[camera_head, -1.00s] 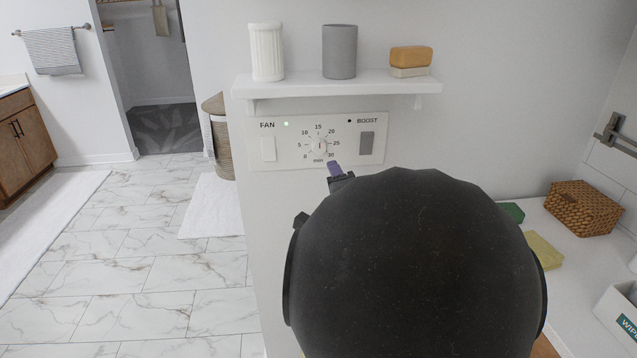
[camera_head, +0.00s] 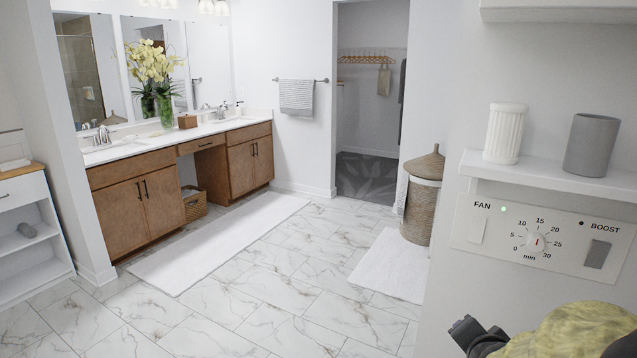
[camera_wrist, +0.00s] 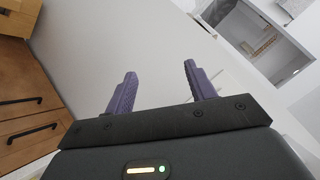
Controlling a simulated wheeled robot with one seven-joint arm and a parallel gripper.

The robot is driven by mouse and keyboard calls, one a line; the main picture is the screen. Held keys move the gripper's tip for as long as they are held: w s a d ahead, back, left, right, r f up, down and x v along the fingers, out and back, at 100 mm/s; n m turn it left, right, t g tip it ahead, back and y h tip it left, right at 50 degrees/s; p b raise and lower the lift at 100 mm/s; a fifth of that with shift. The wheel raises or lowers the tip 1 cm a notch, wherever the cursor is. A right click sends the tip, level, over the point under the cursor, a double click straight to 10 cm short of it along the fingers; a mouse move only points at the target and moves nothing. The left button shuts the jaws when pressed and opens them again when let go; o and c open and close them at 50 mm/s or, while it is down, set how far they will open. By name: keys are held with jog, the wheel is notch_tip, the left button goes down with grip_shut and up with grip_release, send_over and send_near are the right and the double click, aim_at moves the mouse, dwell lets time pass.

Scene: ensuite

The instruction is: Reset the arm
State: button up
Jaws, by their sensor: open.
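My gripper (camera_wrist: 158,90) shows in the wrist view with its two purple fingers spread apart and nothing between them. A plain pale surface lies beyond the fingers. In the head view part of my arm shows at the bottom right corner, and the fingers are not visible there. The fan control panel (camera_head: 566,262) is on the wall at the right, with a round timer dial (camera_head: 535,242), a FAN switch (camera_head: 478,230) and a BOOST switch (camera_head: 597,254). A green light is lit beside FAN.
Above the panel a shelf (camera_head: 560,180) holds a white ribbed cup (camera_head: 504,133) and a grey cup (camera_head: 591,145). A wicker hamper (camera_head: 421,200) stands by the doorway. A wooden vanity (camera_head: 140,205) is at the left. The marble floor (camera_head: 270,270) between is open.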

jog(key=s+a+f+n+g+y, duration=0.2)
jog(key=s+a+f+n+g, duration=0.3)
jog(key=a, duration=0.3)
jog(key=s+a+f+n+g+y, duration=0.25)
jog(key=a+f+n, duration=0.25)
jog(key=a+n, duration=0.25)
notch_tip(320, 180, up, 16)
jog(key=p, duration=1.5)
jog(key=shift+h, duration=0.45)
jog(key=shift+s+d, duration=0.1)
